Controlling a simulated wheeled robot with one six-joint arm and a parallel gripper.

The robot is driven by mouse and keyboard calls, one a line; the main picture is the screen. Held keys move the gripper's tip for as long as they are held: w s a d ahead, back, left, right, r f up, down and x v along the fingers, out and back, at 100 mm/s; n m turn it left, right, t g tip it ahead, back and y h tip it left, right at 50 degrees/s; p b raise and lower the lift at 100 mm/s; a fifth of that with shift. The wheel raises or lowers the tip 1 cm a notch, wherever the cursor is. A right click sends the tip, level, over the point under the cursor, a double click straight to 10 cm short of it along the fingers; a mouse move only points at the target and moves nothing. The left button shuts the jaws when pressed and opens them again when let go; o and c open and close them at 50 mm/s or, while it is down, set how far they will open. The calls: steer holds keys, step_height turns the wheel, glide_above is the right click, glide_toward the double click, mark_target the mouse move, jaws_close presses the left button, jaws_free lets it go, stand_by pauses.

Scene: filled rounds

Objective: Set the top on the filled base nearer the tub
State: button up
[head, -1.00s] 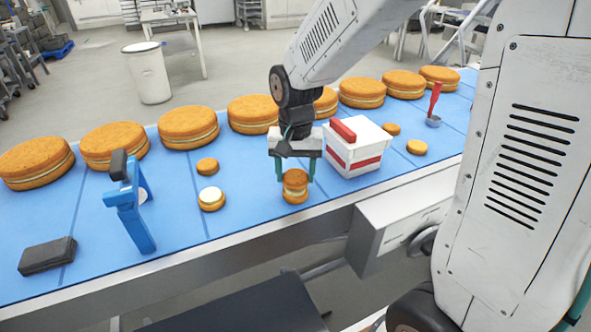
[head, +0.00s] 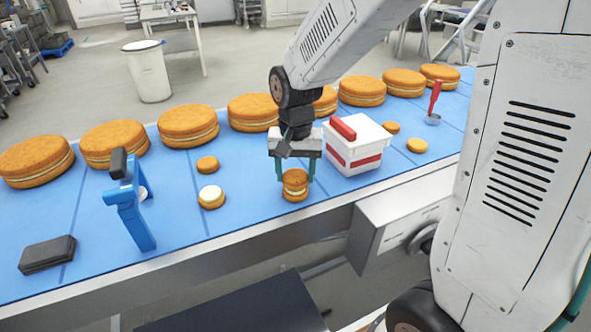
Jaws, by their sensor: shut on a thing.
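My gripper (head: 295,180) points down with its fingers on either side of a round orange-brown top (head: 295,177) and is shut on it. The top is level, directly over a filled base (head: 295,195) on the blue belt. A pale band of filling shows between them; I cannot tell whether the top's weight rests on it. This base is just left of the white tub (head: 370,141) with its red band. Another filled base (head: 211,198), with white filling showing and no top on it, lies farther left. A loose top (head: 207,164) lies behind that one.
A blue stand (head: 130,214) with a black head and a dark block (head: 47,254) are at the left. Large filled rounds (head: 188,126) line the belt's far side.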

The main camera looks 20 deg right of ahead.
steer(key=shift+f, duration=0.55)
stand_by(0.4)
steer(key=o, duration=1.2)
steer(key=shift+r, duration=3.5)
